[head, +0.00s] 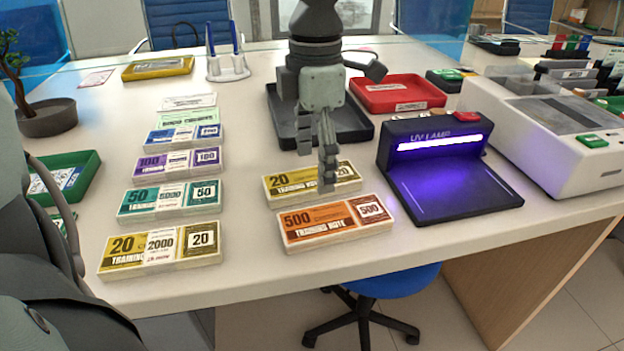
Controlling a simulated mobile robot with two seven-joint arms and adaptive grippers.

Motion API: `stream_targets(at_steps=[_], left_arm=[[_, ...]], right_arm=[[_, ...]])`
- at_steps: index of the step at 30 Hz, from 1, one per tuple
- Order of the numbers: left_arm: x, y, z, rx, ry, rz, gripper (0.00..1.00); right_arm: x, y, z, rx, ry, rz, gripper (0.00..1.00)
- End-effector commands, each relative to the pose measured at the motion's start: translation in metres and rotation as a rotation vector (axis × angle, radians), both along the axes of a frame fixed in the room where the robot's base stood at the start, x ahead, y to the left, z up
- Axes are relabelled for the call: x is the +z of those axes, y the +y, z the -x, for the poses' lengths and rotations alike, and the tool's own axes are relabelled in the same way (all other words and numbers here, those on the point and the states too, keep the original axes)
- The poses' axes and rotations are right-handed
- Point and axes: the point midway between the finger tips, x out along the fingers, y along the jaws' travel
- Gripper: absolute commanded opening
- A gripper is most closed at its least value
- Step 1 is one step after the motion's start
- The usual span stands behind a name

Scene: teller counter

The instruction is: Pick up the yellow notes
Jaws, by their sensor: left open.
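A yellow stack of notes (280,186) marked 20 lies on the counter near the middle, just behind an orange stack (336,223) marked 500. My left gripper (316,170) is open and points down over this yellow stack. Its fingers hide part of the stack's middle, and I cannot tell whether they touch it. Nothing shows between the fingers. A second yellow stack (160,251), also marked 20, lies at the front left of the counter, away from the gripper. My right gripper is not in view.
Teal (168,202), purple (178,162) and blue (184,136) stacks line up behind the left yellow stack. A lit UV lamp (440,165) stands right of the middle notes. A dark tray (357,131) and a red tray (400,92) lie behind. The counter between the stacks is clear.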

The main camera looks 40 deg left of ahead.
Motion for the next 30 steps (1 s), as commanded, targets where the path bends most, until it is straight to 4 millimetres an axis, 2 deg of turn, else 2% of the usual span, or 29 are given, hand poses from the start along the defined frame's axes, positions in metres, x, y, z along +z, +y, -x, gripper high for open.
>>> stream_targets(at_steps=[4,12,26,30], left_arm=[[-0.018,0.0,0.0,0.001,0.001,0.002,0.76],[-0.022,0.0,0.0,0.0,-0.002,0.001,0.76],[-0.021,0.0,0.0,0.0,-0.002,0.001,0.2],[-0.021,0.0,0.0,0.0,-0.002,0.001,0.2]], right_arm=[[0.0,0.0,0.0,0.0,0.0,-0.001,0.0],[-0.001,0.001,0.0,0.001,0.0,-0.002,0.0],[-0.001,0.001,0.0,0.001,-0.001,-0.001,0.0],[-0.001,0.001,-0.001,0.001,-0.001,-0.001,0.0]])
